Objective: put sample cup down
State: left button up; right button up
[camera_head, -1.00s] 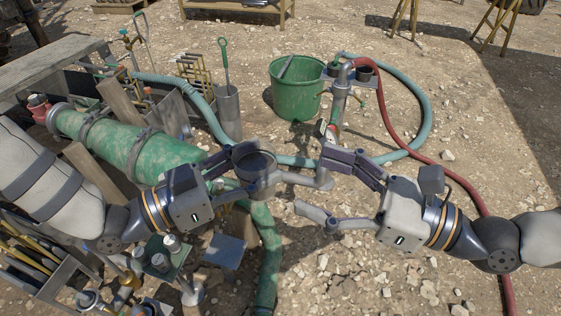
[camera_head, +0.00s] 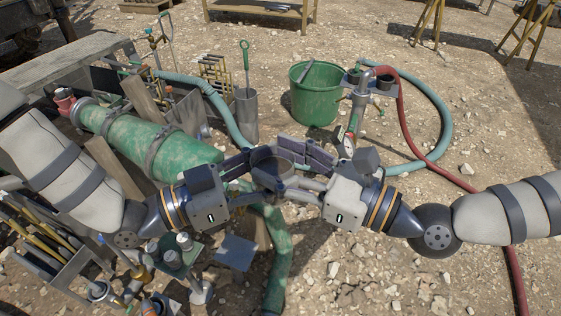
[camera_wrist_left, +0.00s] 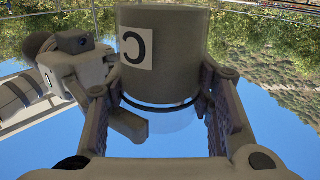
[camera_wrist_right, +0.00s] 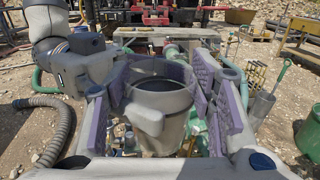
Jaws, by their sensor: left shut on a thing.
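The sample cup (camera_head: 272,166) is a dark grey round cup with an open top, held in the air at the middle of the head view. In the right wrist view the cup (camera_wrist_right: 160,100) stands between these fingers, with gaps on both sides.
A green bucket (camera_head: 316,98) stands behind, near a standpipe with a gauge (camera_head: 348,147) and a red hose (camera_head: 403,125). A green pipe (camera_head: 150,145) lies at the left. Stony ground is open at lower right.

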pick_arm(q)
jog(key=o, duration=1.2)
jog(key=shift+c, duration=0.2)
